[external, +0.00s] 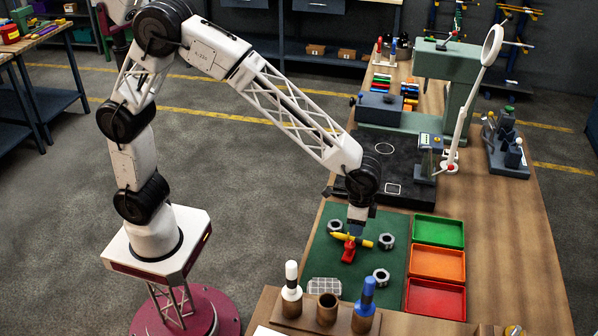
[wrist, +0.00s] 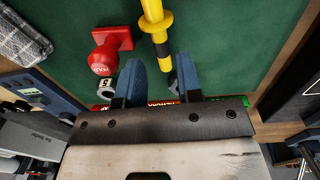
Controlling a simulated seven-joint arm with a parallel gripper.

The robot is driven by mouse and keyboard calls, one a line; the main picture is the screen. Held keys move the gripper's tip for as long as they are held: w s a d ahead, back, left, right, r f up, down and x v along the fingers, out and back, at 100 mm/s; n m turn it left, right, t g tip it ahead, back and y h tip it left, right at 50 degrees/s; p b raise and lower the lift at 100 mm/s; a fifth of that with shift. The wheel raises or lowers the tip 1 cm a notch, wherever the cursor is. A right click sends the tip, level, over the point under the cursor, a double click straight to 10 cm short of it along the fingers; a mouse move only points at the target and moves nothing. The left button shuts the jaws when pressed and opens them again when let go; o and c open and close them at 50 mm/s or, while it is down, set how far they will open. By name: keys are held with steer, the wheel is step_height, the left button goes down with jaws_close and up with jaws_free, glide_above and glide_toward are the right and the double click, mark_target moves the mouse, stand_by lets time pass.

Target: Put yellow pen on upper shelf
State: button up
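The yellow pen (external: 343,238) lies on the green mat (external: 318,262), beside a red stamp (external: 349,252). In the wrist view the yellow pen (wrist: 155,22) has a black band. Its near end lies in line with the gap between my two blue fingers. My gripper (external: 357,222) hangs low over the mat at the pen. In the wrist view my gripper (wrist: 160,78) has its fingers apart with a gap between them. I cannot tell how far above the pen they are. I cannot tell which shelf is the upper shelf.
The red stamp (wrist: 108,55) stands left of the pen in the wrist view. Hex nuts (external: 381,275) lie on the mat. Green (external: 438,232), orange (external: 437,263) and red (external: 435,299) trays line its right side. A wooden holder (external: 310,320) with upright tools stands in front.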

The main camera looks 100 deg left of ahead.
mark_target(356, 239)
steer(key=shift+f, duration=0.2)
steer(key=shift+d+f, duration=0.1)
steer(key=shift+f, duration=2.4)
steer(key=shift+c, duration=0.5)
jaws_close()
steer(key=shift+r, duration=0.15)
steer(key=shift+r, duration=0.5)
steer(key=shift+s+r, duration=0.2)
steer(key=shift+r, duration=0.4)
steer(key=shift+s+r, duration=0.2)
steer(key=shift+r, duration=0.4)
steer(key=s+r, duration=0.1)
steer(key=s, duration=1.4)
steer(key=shift+r, duration=0.2)
